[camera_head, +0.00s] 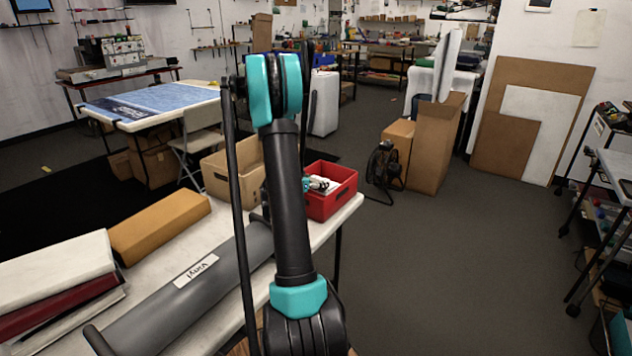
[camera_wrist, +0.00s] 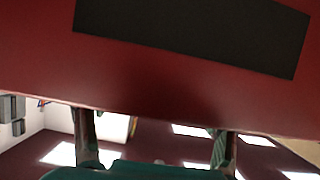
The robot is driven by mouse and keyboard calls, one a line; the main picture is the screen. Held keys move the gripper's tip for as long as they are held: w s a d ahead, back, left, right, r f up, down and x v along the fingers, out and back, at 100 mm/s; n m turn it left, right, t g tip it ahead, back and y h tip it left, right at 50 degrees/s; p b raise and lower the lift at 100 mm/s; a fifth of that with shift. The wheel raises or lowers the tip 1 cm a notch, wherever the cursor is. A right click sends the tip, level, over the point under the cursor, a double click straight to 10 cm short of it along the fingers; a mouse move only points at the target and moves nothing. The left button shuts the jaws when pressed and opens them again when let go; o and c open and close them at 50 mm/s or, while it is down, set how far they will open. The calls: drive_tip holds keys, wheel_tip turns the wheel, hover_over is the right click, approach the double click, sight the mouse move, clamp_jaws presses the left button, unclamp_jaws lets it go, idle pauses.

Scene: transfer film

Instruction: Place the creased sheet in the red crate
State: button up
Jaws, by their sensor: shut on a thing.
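The red crate (camera_head: 333,203) stands at the far right end of the white table. Inside it a small white and teal shape (camera_head: 320,184) shows; it is too small to tell gripper parts from anything held. In the wrist view a large red surface with a dark rectangle (camera_wrist: 60,70) fills the upper part. It looks like the crate wall, very close. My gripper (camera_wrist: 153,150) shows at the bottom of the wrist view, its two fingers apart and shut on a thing. The creased sheet cannot be made out clearly. In the head view my arm hides part of the crate area.
A cardboard box (camera_head: 222,172) stands left of the crate. A grey roll labelled Vinyl (camera_head: 190,295), a tan box (camera_head: 158,225) and stacked white and dark red items (camera_head: 55,285) lie on the white table (camera_head: 205,235).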

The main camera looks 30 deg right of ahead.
drive_tip(key=shift+f, duration=0.4)
drive_tip(key=o, duration=1.2)
drive_tip(key=shift+c, duration=0.2)
drive_tip(key=shift+r, duration=0.15)
drive_tip(key=shift+r, duration=0.3)
drive_tip(key=v, duration=1.2)
drive_tip(key=shift+r, duration=0.2)
